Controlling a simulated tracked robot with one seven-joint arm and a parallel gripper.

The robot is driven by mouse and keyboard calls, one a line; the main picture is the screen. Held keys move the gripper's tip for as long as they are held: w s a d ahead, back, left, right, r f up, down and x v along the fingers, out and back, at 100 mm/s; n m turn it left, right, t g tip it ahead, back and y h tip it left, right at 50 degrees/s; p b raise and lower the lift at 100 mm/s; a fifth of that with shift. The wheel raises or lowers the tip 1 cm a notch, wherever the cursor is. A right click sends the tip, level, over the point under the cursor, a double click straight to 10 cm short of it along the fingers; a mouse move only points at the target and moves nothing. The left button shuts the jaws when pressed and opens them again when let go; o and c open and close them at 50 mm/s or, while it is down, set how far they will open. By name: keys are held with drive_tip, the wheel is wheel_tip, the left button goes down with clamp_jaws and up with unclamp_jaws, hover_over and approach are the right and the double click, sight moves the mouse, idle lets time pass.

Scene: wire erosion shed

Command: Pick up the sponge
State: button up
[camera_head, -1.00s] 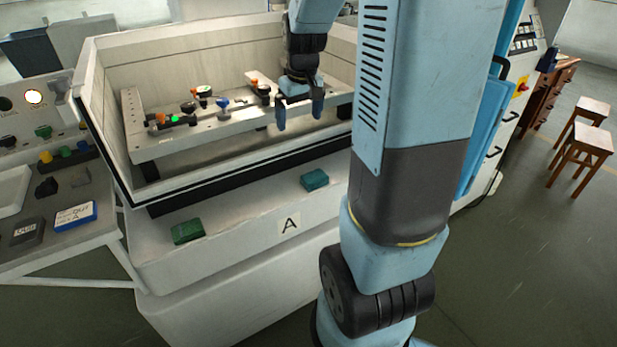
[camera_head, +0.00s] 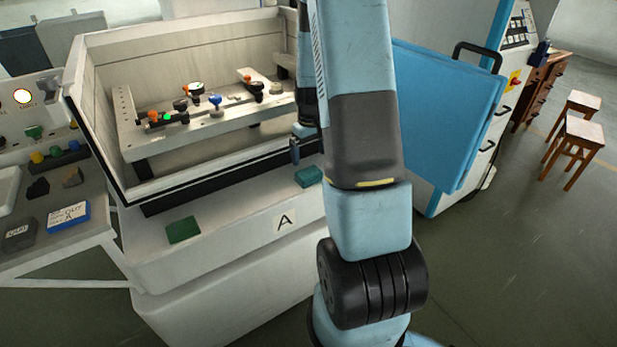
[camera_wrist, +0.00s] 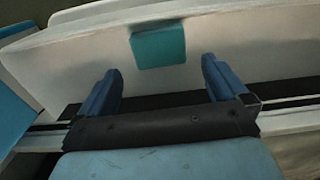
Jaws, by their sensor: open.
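A small teal block (camera_head: 309,176), which looks like the sponge, lies on the white front ledge of the machine. It also shows in the wrist view (camera_wrist: 158,44), at the top centre. My gripper (camera_wrist: 161,66) is open and empty, its two blue fingers apart. In the wrist view the teal block appears just beyond the fingertips and between their lines; I cannot tell the height gap. In the head view a blue finger of my gripper (camera_head: 295,150) shows above and left of the block, and my arm hides the rest.
A dark green block (camera_head: 183,230) lies further left on the same ledge (camera_head: 240,238), with an "A" label (camera_head: 285,221) between the blocks. Behind is the open tank (camera_head: 85,110) with a fixture plate (camera_head: 128,112) inside. A side table (camera_head: 60,250) stands left; a blue door (camera_head: 440,120) stands right.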

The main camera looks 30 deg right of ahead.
sight(309, 172)
wheel_tip(309, 172, down, 4)
drive_tip(key=shift+f, duration=0.1)
drive_tip(key=shift+w+f, duration=0.15)
drive_tip(key=shift+f, duration=1.1)
drive_tip(key=shift+w+f, duration=0.15)
drive_tip(key=shift+f, duration=1.1)
drive_tip(key=shift+d, duration=0.1)
drive_tip(key=c, duration=0.6)
drive_tip(key=shift+c, duration=0.2)
drive_tip(key=shift+r, duration=0.15)
